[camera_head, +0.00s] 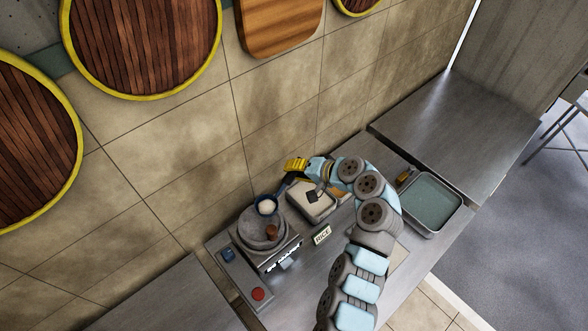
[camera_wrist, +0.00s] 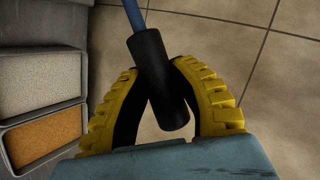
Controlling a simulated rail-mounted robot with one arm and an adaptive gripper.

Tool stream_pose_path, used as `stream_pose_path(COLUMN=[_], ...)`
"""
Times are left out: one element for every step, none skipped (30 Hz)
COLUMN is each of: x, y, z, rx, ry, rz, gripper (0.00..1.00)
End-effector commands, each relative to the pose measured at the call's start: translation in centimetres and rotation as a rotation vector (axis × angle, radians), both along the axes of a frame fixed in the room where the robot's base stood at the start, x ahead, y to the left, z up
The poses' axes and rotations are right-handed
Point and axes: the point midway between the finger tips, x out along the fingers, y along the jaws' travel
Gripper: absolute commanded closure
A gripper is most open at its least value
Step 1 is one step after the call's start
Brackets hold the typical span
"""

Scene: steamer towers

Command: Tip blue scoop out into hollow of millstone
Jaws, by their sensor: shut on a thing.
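The blue scoop (camera_head: 267,207) shows in the head view with pale grains in its bowl. The bowl appears over the back part of the grey round millstone (camera_head: 249,236); its height above the stone is hard to tell. My gripper (camera_head: 296,165) is shut on the scoop's black handle. In the wrist view the black handle (camera_wrist: 158,80) lies between the yellow fingers of my gripper (camera_wrist: 160,100), with the blue shaft (camera_wrist: 136,14) running out of the top of the picture. The scoop's bowl is outside the wrist view. The millstone's hollow is hard to make out behind the scoop.
A brown upright peg (camera_head: 271,231) stands on the millstone. A bin with white grain (camera_head: 306,204) is right of it; the wrist view also shows an orange-filled compartment (camera_wrist: 42,139). A small sign (camera_head: 322,235), red button (camera_head: 258,294), blue button (camera_head: 228,255) and green-grey tray (camera_head: 432,202) are nearby.

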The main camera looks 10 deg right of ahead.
Motion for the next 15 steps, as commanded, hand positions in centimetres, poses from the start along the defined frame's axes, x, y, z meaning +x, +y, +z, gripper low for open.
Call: stream_pose_path(x=[0.0, 0.0, 0.0, 0.0, 0.0, 0.0, 0.0, 0.0, 0.0, 0.0, 0.0, 0.0, 0.0, 0.0, -0.1], y=[0.0, 0.0, 0.0, 0.0, 0.0, 0.0, 0.0, 0.0, 0.0, 0.0, 0.0, 0.0, 0.0, 0.1, 0.2], z=[-0.5, -0.7, -1.0, -1.2, -1.4, -1.5, -1.7, -1.8, -2.1, -2.2, -2.4, -2.6, -2.8, -2.4, -2.2], rx=[0.001, 0.001, 0.001, 0.001, 0.001, 0.001, 0.002, 0.001, 0.002, 0.002, 0.002, 0.002, 0.002, -0.006, -0.017], ry=[0.0, 0.0, -0.001, -0.001, -0.001, -0.001, -0.002, -0.001, -0.002, -0.002, -0.001, -0.002, -0.001, -0.008, -0.016], rz=[0.0, 0.0, -0.001, -0.001, -0.001, -0.001, 0.0, -0.001, 0.0, 0.0, -0.001, 0.0, -0.001, 0.001, 0.0], gripper=[1.0, 1.0, 1.0, 1.0, 1.0, 1.0, 1.0, 1.0, 1.0, 1.0, 1.0, 1.0, 1.0, 1.0, 1.0])
